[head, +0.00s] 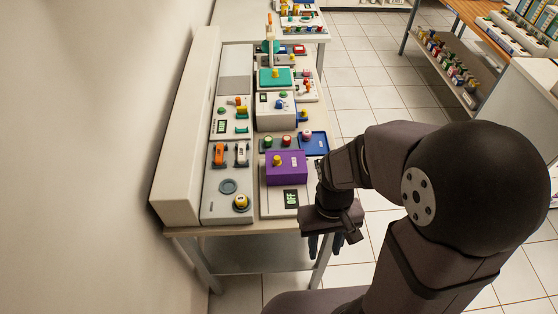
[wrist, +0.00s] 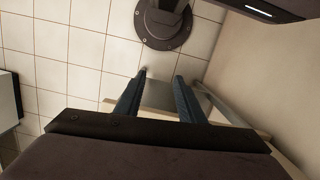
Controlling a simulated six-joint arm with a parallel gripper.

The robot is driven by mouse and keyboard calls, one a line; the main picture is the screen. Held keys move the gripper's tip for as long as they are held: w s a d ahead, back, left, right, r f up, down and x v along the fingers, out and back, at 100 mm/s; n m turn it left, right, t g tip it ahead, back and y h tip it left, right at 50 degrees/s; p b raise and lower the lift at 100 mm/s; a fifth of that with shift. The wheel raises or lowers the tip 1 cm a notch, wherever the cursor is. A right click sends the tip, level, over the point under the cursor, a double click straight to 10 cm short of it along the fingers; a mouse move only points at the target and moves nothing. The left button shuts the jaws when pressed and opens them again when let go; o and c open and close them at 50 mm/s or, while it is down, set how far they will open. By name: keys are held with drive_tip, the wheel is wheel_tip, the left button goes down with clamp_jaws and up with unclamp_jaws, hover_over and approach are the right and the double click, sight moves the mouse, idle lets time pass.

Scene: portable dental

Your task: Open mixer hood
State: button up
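The unit's small display (head: 291,198) reads OFF. No label names the mixer hood; this purple cover looks the most like it. My gripper (head: 326,243) is to the right of and nearer than the purple cover, past the table's right edge, pointing down. In the wrist view its two blue fingers (wrist: 161,84) are apart with nothing between them.
A grey panel (head: 213,205) with a yellow knob and orange-and-white levers lies left of the unit. A blue tray (head: 314,143) and round buttons are behind the purple cover. A wall bounds the left.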

drive_tip(key=w+a+f+b, duration=0.1)
drive_tip(key=w+a+f, duration=0.25)
drive_tip(key=w, duration=0.35)
drive_tip(key=n+t+y, duration=0.1)
drive_tip(key=n+t, duration=0.1)
drive_tip(key=t, duration=0.4)
approach(277, 158)
drive_tip(key=f, duration=0.1)
drive_tip(key=shift+w+p+x, duration=0.2)
drive_tip(key=shift+p+x, duration=0.75)
drive_tip(key=shift+x, duration=2.95)
drive_tip(key=shift+r, duration=0.1)
clamp_jaws()
